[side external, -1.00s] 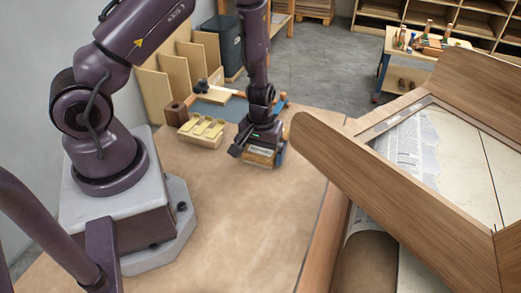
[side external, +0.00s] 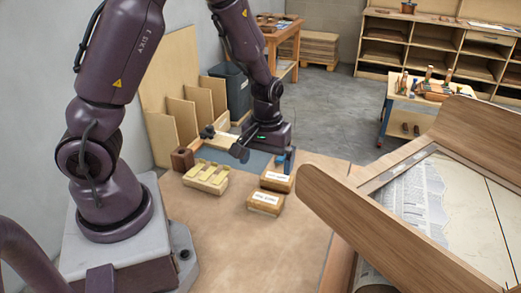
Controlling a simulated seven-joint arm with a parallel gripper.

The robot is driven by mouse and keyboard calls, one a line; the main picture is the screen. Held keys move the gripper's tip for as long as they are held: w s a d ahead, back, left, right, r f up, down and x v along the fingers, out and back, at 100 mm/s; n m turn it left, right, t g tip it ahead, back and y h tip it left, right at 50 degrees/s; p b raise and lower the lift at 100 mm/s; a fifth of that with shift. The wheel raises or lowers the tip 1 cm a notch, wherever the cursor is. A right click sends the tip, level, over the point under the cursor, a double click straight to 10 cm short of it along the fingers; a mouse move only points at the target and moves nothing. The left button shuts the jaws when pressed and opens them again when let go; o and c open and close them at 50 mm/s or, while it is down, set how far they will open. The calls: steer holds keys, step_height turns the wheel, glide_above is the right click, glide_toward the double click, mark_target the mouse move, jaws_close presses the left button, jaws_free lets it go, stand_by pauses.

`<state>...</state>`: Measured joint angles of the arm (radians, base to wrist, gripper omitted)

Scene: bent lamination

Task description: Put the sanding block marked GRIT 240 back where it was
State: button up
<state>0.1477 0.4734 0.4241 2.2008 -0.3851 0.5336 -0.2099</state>
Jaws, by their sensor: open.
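Two wooden sanding blocks with white labels lie on the bench: a rear block (side external: 277,178) and a front block (side external: 265,203), close together. The label print is too small to read, so I cannot tell which is GRIT 240.
A pale wooden holder (side external: 206,178) with several yellowish pieces stands left of the blocks, with a brown cup-like block (side external: 182,160) behind it. A large wooden form (side external: 370,207) fills the right. The bench front (side external: 240,245) is clear.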

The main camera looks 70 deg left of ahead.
steer(key=s+d+r+m+t, duration=0.2)
steer(key=s+r, duration=0.4)
steer(key=r, duration=0.5)
steer(key=s+d+r+m+t, duration=0.3)
steer(key=s+d+r+m, duration=0.2)
steer(key=r, duration=0.6)
steer(key=shift+s+m+t, duration=0.3)
steer(key=shift+s+m, duration=0.05)
steer(key=shift+m, duration=0.65)
steer(key=shift+d, duration=0.1)
steer(key=shift+c, duration=0.5)
